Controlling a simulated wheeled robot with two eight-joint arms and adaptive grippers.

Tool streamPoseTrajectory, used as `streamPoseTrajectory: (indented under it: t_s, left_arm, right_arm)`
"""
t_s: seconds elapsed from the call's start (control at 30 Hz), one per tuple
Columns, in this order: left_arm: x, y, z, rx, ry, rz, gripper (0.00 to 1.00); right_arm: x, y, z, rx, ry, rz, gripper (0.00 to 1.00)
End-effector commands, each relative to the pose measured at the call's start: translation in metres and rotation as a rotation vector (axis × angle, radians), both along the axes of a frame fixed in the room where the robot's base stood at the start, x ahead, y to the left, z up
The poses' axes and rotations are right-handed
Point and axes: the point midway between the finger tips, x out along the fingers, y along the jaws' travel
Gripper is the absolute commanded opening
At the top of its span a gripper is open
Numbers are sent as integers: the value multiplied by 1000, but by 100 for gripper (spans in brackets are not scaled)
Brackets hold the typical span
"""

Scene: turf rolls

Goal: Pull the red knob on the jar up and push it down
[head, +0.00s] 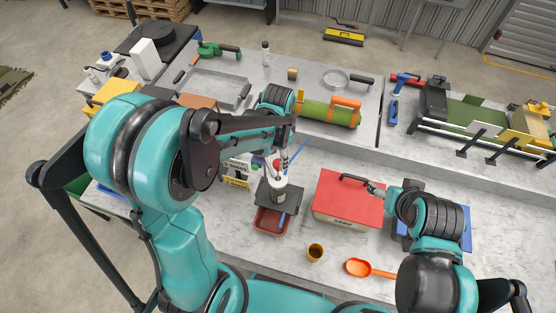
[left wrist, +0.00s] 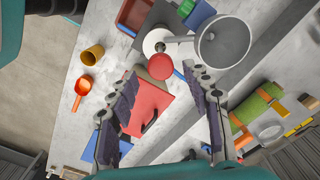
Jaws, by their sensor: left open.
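I cannot tell how far the knob lies below the fingertips. In the head view my left arm partly hides the knob. My right gripper (head: 374,188) is beside the black handle of the red-lidded box; its fingers are unclear.
The red-lidded box (head: 345,205) stands right of the jar. A red tray (head: 270,222), a brown cup (head: 315,253) and an orange scoop (head: 358,268) lie in front. A grey metal funnel or bowl (left wrist: 226,42) is close beside the jar. A green roll (head: 325,113) lies behind.

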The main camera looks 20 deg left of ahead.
Motion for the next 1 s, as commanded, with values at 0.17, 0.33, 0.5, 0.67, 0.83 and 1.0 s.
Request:
streamPoseTrajectory:
  t_s: [0.17,0.33,0.5,0.67,0.83,1.0]
  left_arm:
    - [1,0,-28,0,0,1,49]
    - [0,0,-42,0,0,2,49]
    - [0,0,-44,0,0,2,49]
    - [0,0,-43,0,0,2,36]
    - [0,0,-43,0,0,2,0]
    - [0,0,-45,0,0,2,0]
  right_arm:
    - [0,0,0,0,0,0,69]
    - [0,0,1,0,0,0,69]
    - [0,0,1,0,0,0,69]
    - [0,0,1,0,0,0,69]
    - [0,0,1,0,0,0,69]
    - [0,0,-1,0,0,0,69]
